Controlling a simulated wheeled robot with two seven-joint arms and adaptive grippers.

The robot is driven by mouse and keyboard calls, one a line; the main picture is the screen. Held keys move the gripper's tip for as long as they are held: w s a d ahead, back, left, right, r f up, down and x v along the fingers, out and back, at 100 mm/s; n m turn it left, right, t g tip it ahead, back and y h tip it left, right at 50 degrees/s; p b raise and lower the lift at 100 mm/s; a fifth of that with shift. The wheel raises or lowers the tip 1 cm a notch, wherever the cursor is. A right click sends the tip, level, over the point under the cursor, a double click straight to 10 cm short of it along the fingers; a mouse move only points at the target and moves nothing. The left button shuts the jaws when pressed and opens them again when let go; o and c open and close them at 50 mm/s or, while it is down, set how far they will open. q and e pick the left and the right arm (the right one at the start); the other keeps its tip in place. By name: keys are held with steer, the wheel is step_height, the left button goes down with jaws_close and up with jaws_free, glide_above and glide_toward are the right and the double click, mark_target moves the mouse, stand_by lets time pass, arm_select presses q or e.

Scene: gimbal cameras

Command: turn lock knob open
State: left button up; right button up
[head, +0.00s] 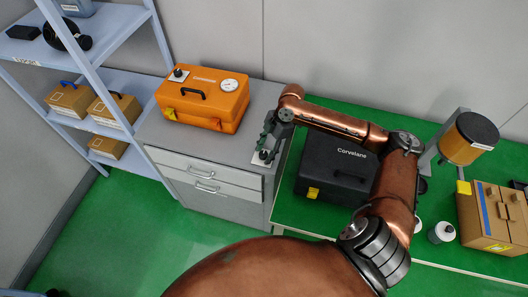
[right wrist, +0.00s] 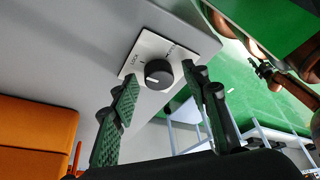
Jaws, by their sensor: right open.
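The lock knob (right wrist: 158,74) is a round black knob with a short white mark. It sits on a white plate (right wrist: 150,50) with a small LOCK label on its left and another label, hard to read, on its right. Knob and plate lie at the front right corner of the grey cabinet top; the plate also shows in the head view (head: 260,158). My right gripper (head: 266,145) is over the knob. In the right wrist view its two green-padded fingers (right wrist: 160,80) are open, one on each side of the knob; I cannot tell whether they touch it. My left gripper is out of view.
An orange case (head: 204,97) with a gauge stands on the cabinet (head: 200,146). A black case (head: 335,165) is on the green table to the right, below my right arm. A shelf rack (head: 93,75) with boxes stands at left.

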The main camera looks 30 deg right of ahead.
steer(key=shift+c, duration=0.7)
